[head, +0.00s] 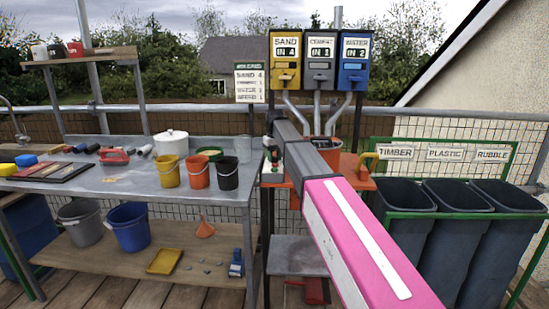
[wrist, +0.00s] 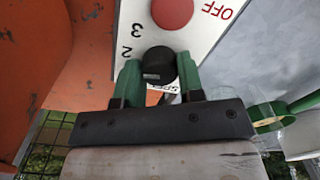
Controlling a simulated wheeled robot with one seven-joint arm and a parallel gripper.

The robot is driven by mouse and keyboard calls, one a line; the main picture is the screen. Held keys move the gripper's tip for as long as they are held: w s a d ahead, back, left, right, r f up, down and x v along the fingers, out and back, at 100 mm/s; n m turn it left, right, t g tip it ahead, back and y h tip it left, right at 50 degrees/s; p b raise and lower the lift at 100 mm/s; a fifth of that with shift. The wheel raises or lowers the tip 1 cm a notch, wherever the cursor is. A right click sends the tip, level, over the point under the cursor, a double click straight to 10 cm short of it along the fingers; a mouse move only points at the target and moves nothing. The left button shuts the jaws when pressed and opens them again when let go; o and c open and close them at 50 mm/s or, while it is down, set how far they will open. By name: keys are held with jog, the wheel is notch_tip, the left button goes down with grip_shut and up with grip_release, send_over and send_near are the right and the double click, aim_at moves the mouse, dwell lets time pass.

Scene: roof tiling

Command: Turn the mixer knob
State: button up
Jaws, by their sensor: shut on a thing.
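The black mixer knob (wrist: 158,62) sits on a white panel (wrist: 215,35) with the marks 2 and 3 and a partly hidden word beside it. My gripper (wrist: 158,72) has its two green fingers on either side of the knob and is shut on it. A red round button (wrist: 172,12) marked OFF is just above the knob in the wrist view. The orange mixer body (wrist: 85,50) fills the left of that view. In the head view my arm hides much of the orange mixer (head: 354,165), and the knob cannot be made out there.
A metal bench (head: 110,187) with several buckets and tools stands to the left. Dark bins (head: 455,196) in a green frame stand to the right. Sand, cement and water hoppers (head: 320,62) are behind the mixer. A small red thing (head: 313,291) lies low below my arm.

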jog(key=n, duration=0.6)
jog(key=shift+n, duration=0.3)
dwell(0.4)
